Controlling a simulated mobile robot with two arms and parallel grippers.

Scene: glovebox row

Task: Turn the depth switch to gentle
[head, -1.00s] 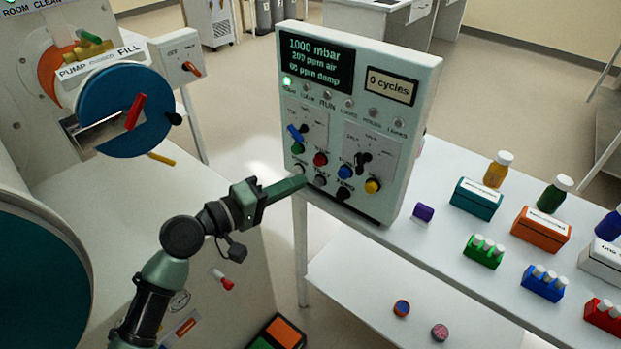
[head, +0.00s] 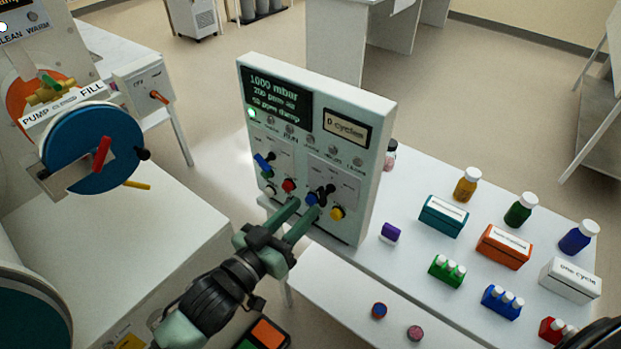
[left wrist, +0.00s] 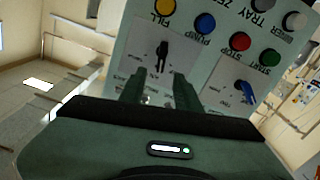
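The control panel (head: 345,140) stands upright on the white table. It carries a black switch (head: 325,193) on its right dial plate and a blue switch (head: 264,161) on its left one. The dial labels are too small to read, so I cannot tell which is the depth switch. My left gripper (head: 305,205) is open and empty, its fingers pointing at the panel's lower part, near the black switch. In the left wrist view, the black switch (left wrist: 162,56) stands upright in the picture, beyond the gap between the fingers (left wrist: 158,82). Contact is not visible.
Coloured buttons, including a yellow one (head: 337,213), sit below the switches. A purple block (head: 390,232), a teal box (head: 443,215) and an orange box (head: 503,246) are right of the panel. A blue wheel (head: 85,150) is at left. Open floor lies behind.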

